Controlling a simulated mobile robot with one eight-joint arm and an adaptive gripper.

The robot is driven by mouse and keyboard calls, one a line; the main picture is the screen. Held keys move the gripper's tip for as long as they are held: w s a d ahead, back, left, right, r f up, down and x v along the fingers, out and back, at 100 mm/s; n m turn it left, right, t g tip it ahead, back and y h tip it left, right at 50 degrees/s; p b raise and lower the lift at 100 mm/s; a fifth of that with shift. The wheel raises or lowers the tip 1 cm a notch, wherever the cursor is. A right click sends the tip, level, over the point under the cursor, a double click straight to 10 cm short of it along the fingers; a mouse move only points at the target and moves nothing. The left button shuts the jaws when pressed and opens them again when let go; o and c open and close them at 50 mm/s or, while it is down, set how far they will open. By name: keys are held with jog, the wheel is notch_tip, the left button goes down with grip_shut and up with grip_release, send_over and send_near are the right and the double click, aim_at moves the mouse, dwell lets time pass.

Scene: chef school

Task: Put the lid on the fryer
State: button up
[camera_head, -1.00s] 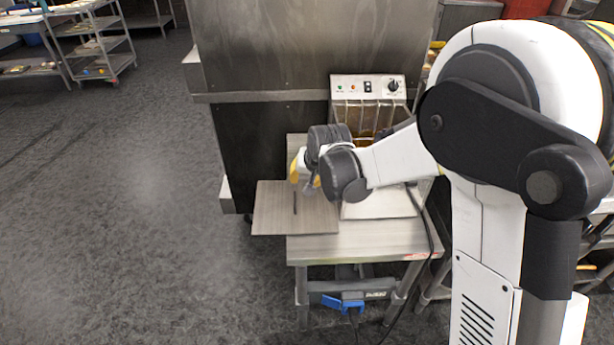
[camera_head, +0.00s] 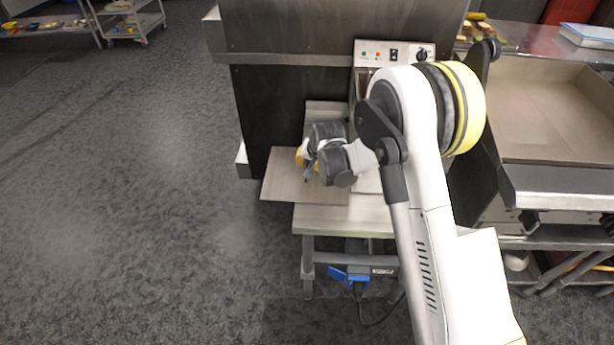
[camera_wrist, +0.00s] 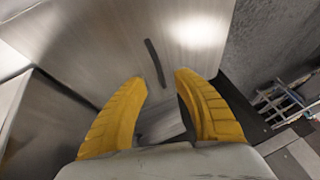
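The lid is a flat grey metal plate (camera_head: 283,180) lying on the steel table, its left part sticking out past the table edge. In the wrist view the lid (camera_wrist: 100,50) shows a thin dark bar handle (camera_wrist: 155,63). My gripper (camera_wrist: 163,82) is open and empty, its two yellow fingers apart, with the handle beyond and between the fingertips. I cannot tell the remaining gap. In the head view my gripper (camera_head: 304,160) is over the lid. The fryer (camera_head: 375,52) stands at the back right of the table, its control panel visible and most of its body hidden by my arm.
The steel table (camera_head: 330,217) has a bare front strip. A tall dark metal unit (camera_head: 275,110) stands behind it. A flat-topped cooking station (camera_head: 550,115) is on the right. A blue plug or box (camera_head: 349,276) hangs under the table. The floor at left is clear.

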aim_at(307, 165)
jog(key=b+x, duration=0.1)
jog(key=x, duration=0.2)
jog(key=shift+w+a+f, duration=0.15)
jog(key=shift+a+f, duration=0.05)
jog(key=shift+f, duration=0.15)
jog(key=shift+r, duration=0.1)
grip_shut()
jog(key=shift+r, duration=0.15)
